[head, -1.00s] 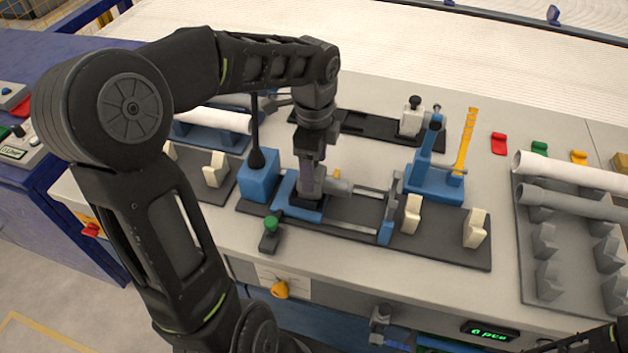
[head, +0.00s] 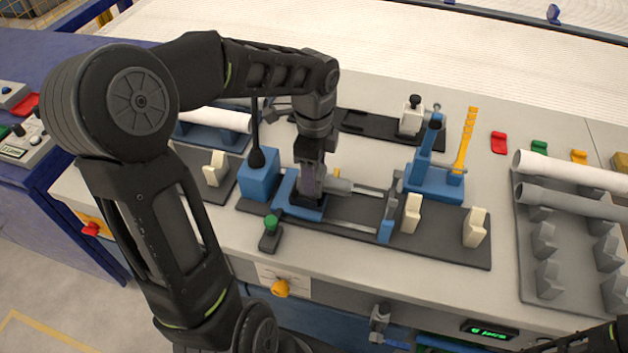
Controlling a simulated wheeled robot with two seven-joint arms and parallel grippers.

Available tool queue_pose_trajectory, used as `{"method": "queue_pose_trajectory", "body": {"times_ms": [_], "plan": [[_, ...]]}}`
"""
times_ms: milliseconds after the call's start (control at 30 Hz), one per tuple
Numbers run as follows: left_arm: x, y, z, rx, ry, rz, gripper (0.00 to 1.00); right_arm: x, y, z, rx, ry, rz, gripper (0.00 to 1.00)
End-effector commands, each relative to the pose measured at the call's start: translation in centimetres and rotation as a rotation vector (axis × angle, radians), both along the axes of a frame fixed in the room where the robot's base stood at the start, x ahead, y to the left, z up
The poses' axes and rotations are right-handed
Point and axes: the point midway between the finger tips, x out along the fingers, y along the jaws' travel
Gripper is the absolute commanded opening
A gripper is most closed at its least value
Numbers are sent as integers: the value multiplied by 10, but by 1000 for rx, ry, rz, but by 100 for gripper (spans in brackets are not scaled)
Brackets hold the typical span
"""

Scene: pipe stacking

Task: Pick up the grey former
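A short grey cylindrical piece, which looks like the grey former (head: 340,186), shows just right of my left gripper, above the blue-and-black fixture (head: 352,226). My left gripper (head: 309,192) points straight down over the blue block at the fixture's left end, right beside the grey piece. Its fingers are dark and seen from behind, partly merged with the fixture, so I cannot tell whether they are open or shut or touch the piece. My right gripper is not in view; only a dark part of mine shows in the bottom right corner.
A blue box with a black lever (head: 259,172) stands close left of my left gripper. A blue stand (head: 432,182) with a yellow stepped piece (head: 465,140) is to the right. Cream supports (head: 411,213) stand on the fixture. A grey rack (head: 527,255) holds pipes at far right.

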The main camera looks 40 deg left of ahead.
Motion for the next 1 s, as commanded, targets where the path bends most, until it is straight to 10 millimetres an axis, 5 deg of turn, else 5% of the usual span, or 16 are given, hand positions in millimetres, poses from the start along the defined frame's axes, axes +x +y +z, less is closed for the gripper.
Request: {"method": "queue_pose_trajectory", "body": {"times_ms": [667,1000], "plan": [[0,0,0,0,0,0,2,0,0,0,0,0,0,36],[1,0,1,1,-2,0,0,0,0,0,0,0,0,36]]}}
